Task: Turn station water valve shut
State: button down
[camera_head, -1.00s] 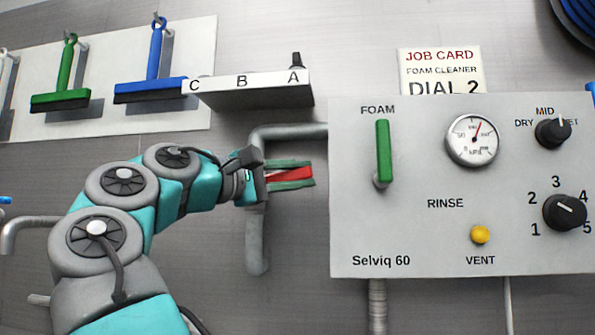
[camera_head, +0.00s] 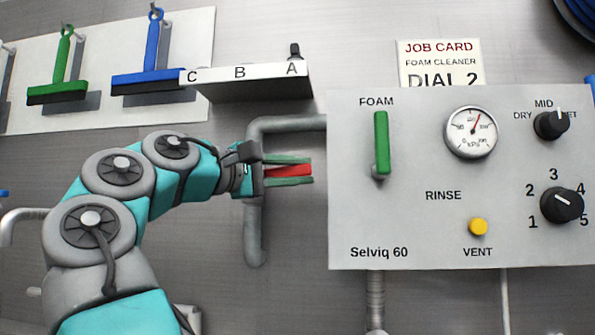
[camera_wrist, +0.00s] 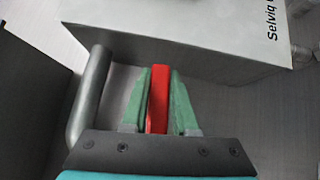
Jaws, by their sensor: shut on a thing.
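The red valve handle (camera_head: 288,170) is by the grey pipe (camera_head: 254,215), left of the control panel. It points sideways in the head view, across the upright run of the pipe. My gripper (camera_head: 290,170) is shut on the handle, with one green finger above it and one below. In the wrist view the red handle (camera_wrist: 158,98) stands between the two green fingers (camera_wrist: 159,100). The valve body behind the handle is hidden by my gripper.
The control panel (camera_head: 420,230) stands close to the right of my fingertips, with a green foam lever (camera_head: 381,143), gauge (camera_head: 470,132), dials and yellow vent button (camera_head: 479,227). A shelf marked A, B, C (camera_head: 250,82) is above. Squeegees hang at upper left.

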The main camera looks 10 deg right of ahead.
jog(key=c, duration=0.7)
grip_release()
jog(key=shift+d+r, duration=0.1)
jog(key=shift+r, duration=0.15)
jog(key=shift+r+n+h, duration=0.2)
jog(key=shift+n+h, duration=0.1)
jog(key=shift+n, duration=0.1)
